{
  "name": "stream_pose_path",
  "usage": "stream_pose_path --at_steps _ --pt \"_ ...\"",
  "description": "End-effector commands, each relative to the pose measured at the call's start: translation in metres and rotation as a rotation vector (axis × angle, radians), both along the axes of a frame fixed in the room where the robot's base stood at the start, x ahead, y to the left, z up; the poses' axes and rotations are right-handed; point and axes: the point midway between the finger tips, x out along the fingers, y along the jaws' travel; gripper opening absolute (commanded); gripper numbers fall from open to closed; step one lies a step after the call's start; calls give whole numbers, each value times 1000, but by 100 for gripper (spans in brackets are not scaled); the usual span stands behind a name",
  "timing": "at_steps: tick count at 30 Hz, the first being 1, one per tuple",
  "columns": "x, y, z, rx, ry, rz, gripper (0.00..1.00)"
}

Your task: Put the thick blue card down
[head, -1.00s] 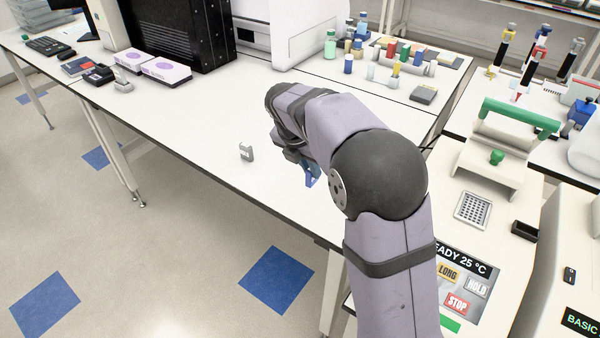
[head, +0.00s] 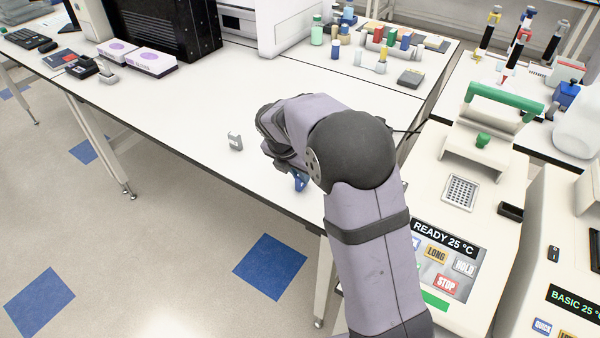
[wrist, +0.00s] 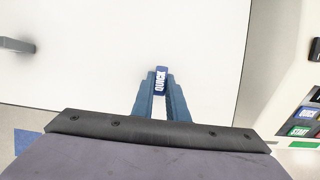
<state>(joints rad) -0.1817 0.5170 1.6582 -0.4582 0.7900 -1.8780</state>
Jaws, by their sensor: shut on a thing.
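My gripper (wrist: 161,95) has blue fingers, and they are shut on a blue card (wrist: 161,80) with white "QUICK" lettering. In the wrist view the card sits between the fingertips, over the white table top. In the head view my gripper (head: 299,182) is near the table's front edge, mostly hidden by my arm. I cannot make out the card there, and I cannot tell whether it touches the table.
A small grey block (head: 235,142) stands on the white table (head: 165,110), left of my gripper. A cycler with a "READY 25 °C" panel (head: 445,232) is at the right. The table's middle is clear. Vials and a dark block (head: 411,79) stand farther back.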

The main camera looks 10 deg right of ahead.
Motion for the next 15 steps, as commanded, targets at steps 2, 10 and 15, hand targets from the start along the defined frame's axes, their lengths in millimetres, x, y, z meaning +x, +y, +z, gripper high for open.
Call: stream_pose_path --at_steps 2,10,15 --pt "0 0 0 0 0 0 0" --pt "0 0 -3 0 0 1 32" --pt "0 0 -3 0 0 0 32"
